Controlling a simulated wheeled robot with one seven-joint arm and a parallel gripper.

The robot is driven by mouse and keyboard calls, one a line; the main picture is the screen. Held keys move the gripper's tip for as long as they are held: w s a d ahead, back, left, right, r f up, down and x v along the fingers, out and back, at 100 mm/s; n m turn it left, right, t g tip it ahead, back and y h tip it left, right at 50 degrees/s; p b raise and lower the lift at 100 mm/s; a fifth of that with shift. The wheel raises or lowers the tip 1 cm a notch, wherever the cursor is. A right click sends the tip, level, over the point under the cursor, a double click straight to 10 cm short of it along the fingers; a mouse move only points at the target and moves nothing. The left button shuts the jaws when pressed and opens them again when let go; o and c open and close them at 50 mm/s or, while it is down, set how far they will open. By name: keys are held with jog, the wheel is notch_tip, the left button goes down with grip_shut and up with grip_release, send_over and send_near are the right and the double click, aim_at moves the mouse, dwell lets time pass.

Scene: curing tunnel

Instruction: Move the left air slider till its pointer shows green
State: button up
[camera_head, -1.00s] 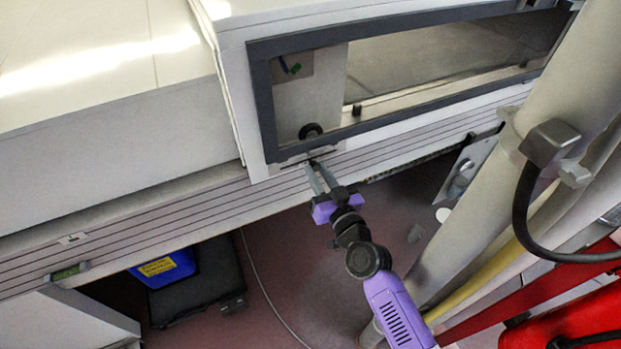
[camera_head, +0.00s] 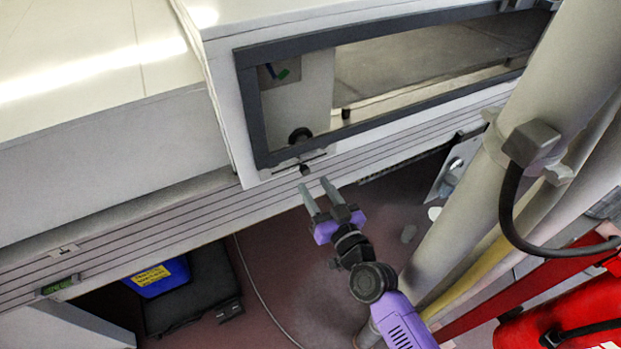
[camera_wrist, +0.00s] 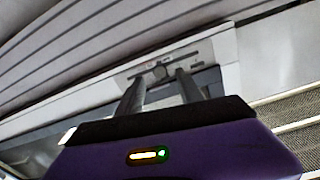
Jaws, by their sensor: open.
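The left air slider is a small dark knob (camera_head: 304,169) on a thin horizontal slot in the pale panel under the left end of the dark-framed window. In the wrist view the slot plate (camera_wrist: 190,62) lies just beyond my fingers. Behind the glass at upper left, a small dial plate (camera_head: 277,72) carries a blue mark and a green mark. It is too small to tell where its pointer stands. My gripper (camera_head: 314,186) is open and empty, its two grey fingers just below and right of the knob, apart from it.
A round black knob (camera_head: 300,134) shows above the slot. A thick pale pipe (camera_head: 470,185) and a black cable (camera_head: 510,195) stand to the right. A blue bin (camera_head: 160,277) and dark case (camera_head: 205,295) lie below left. Open floor lies under my gripper.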

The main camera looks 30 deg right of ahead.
jog(key=s, duration=0.3)
jog(key=shift+s, duration=0.25)
dwell(0.4)
jog(key=s+a+r+g, duration=0.1)
jog(key=s+r, duration=0.1)
jog(key=s, duration=0.9)
jog(key=s+a+r+n+g, duration=0.1)
jog(key=s+r, duration=0.2)
jog(key=s, duration=0.9)
jog(key=s+a+r+n+g, duration=0.1)
jog(key=s+r, duration=0.1)
jog(key=s, duration=0.9)
jog(key=shift+s+a+r, duration=0.2)
jog(key=shift+s+r, duration=0.1)
jog(key=shift+s, duration=0.1)
dwell(3.2)
